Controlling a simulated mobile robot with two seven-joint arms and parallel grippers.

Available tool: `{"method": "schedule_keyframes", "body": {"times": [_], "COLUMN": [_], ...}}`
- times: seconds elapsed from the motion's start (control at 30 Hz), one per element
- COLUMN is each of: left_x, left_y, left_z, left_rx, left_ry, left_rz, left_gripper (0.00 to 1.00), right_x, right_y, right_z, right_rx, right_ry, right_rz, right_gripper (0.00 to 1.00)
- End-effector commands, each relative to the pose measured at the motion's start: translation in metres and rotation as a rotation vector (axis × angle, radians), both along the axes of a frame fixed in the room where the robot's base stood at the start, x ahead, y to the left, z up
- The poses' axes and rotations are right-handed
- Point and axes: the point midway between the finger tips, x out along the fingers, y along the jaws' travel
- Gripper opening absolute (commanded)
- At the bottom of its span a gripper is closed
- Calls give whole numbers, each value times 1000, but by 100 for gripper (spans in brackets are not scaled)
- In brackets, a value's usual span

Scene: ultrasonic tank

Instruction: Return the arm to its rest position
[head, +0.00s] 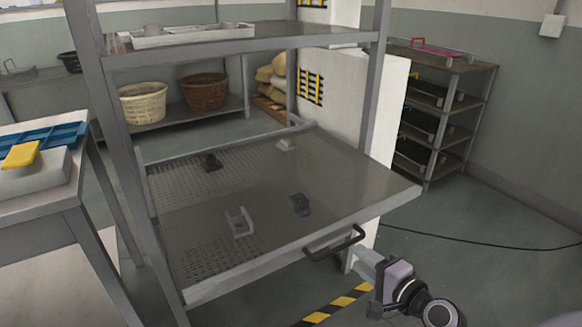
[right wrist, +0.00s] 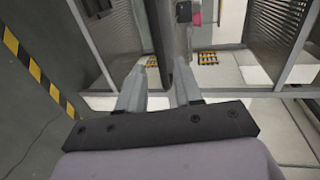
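My right gripper (head: 368,259) is low at the right of the rack, just beside the right end of the black handle (head: 335,244) on the front edge of the pulled-out grey drawer shelf (head: 330,185). In the right wrist view, its two grey fingers (right wrist: 164,78) stand apart. The dark handle bar (right wrist: 160,38) runs into the gap between them, with space visible on either side. I cannot tell how deep the bar sits between the fingers. My left gripper is not in view.
Small fixtures, including a grey bracket (head: 239,222), sit on the shelf. A white tray (head: 190,35) is on the upper shelf. A table (head: 40,203) stands at left, and a dark rack (head: 440,110) at back right. The floor at right is mostly clear, with a black cable (head: 470,240).

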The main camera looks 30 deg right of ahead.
Motion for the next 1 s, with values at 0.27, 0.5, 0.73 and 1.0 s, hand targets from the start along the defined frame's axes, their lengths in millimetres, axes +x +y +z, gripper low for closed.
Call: {"method": "schedule_keyframes", "body": {"times": [0.27, 0.5, 0.73, 1.0], "left_x": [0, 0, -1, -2], "left_y": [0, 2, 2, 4], "left_z": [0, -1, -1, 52], "left_rx": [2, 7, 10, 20], "left_ry": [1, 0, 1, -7], "left_rz": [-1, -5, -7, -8], "left_gripper": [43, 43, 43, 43], "right_x": [-5, -41, -93, -122], "right_y": [14, 78, 143, 167], "right_z": [-13, -66, -104, -66], "right_rx": [-98, -620, -1173, -1460], "right_ry": [35, 153, 163, 121], "right_rz": [42, 294, 614, 766], "right_gripper": [35, 35, 35, 35]}}
